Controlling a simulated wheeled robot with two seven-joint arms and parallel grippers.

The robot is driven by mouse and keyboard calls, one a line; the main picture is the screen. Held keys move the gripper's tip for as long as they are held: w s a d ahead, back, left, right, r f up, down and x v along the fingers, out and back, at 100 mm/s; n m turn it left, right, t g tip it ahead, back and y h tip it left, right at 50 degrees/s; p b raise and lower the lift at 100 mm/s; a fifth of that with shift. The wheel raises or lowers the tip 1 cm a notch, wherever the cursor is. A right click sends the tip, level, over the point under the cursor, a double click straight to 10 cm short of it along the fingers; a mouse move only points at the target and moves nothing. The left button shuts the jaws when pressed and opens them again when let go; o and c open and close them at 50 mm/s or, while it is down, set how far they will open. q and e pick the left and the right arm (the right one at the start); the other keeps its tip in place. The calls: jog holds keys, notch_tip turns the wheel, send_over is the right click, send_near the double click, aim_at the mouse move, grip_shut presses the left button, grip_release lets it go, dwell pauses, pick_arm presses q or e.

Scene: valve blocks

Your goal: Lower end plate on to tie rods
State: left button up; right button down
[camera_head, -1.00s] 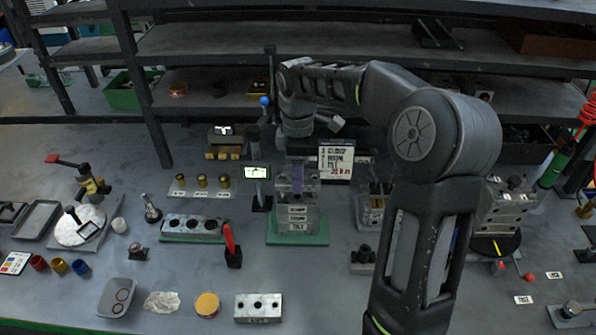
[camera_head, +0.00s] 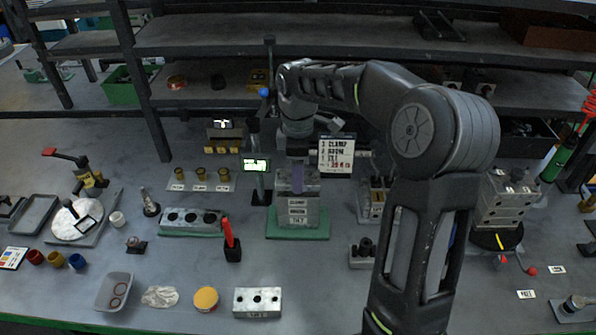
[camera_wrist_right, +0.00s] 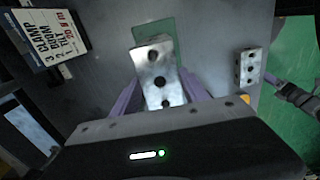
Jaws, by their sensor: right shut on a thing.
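My right gripper (camera_head: 298,182), with purple fingers, is over the valve block stack (camera_head: 299,212) on a green base plate (camera_head: 297,236). In the right wrist view the gripper (camera_wrist_right: 160,95) is shut on a bare metal plate with several dark holes (camera_wrist_right: 155,60). The plate lies between the purple fingers, above a green base (camera_wrist_right: 166,28). In the head view the fingers hide much of the plate. The tie rods cannot be made out, and whether the plate touches the stack cannot be told. My left gripper is not in view.
A loose metal block with holes (camera_head: 257,302) lies at the front. A red-handled tool (camera_head: 229,236) stands left of the stack; a small lit display (camera_head: 255,165) and a white sign (camera_head: 337,155) stand behind it. A drilled block (camera_head: 192,220) is further left.

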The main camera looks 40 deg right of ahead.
jog(key=shift+f+b, duration=0.6)
jog(key=shift+f, duration=0.4)
jog(key=shift+c, duration=2.4)
grip_release()
notch_tip(320, 180, up, 8)
jog(key=shift+f+b, duration=0.1)
jog(key=shift+b, duration=0.2)
